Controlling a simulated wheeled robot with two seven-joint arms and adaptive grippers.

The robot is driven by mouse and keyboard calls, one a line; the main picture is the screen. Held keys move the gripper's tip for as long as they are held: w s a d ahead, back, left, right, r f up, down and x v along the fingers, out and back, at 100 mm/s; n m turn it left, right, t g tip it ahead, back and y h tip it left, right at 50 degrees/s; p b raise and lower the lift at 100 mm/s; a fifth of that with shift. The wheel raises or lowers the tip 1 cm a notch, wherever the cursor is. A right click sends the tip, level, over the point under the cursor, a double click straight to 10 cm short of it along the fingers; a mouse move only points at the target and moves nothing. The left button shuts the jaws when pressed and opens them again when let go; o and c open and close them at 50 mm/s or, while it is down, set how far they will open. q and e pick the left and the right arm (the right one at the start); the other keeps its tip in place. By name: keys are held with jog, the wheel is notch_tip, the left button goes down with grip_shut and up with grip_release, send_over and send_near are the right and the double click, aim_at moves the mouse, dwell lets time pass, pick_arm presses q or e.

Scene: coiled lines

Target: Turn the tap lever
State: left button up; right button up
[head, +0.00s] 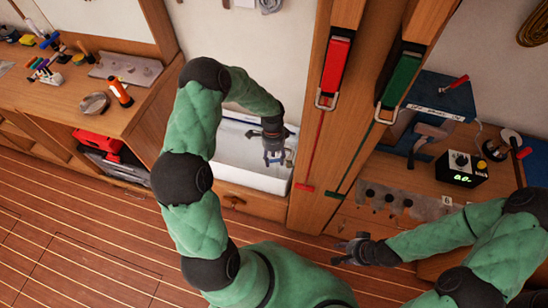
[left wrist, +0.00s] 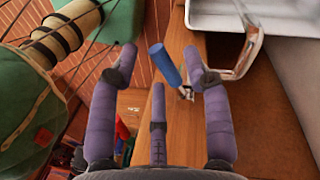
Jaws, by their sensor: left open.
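The tap lever (left wrist: 165,66), a blue handle on a small metal base, shows in the left wrist view beside the curved metal tap spout (left wrist: 246,48). My left gripper (head: 275,158) is over the right end of the white sink (head: 235,157) in the head view. In the left wrist view its purple fingers (left wrist: 160,66) are spread open, with the lever appearing between them, nearer the right finger. I cannot tell whether they touch it. In the head view the gripper hides most of the tap. My right gripper (head: 352,252) is open and empty, low in front of the right-hand bench.
A wooden post with red (head: 336,66) and green (head: 400,80) strap holders stands right of the sink. The left bench (head: 75,105) holds tools and a round tin. A black digital device (head: 461,168) sits on the right bench. The plank floor (head: 80,235) is clear.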

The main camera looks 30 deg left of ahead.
pick_arm(q)
grip_shut()
jog(key=w+m, duration=0.1)
jog(key=m, duration=0.1)
jog(key=w+a+m+y, duration=0.1)
jog(key=m, duration=0.1)
jog(key=shift+w+m, duration=0.2)
jog(key=shift+m, duration=0.2)
grip_release()
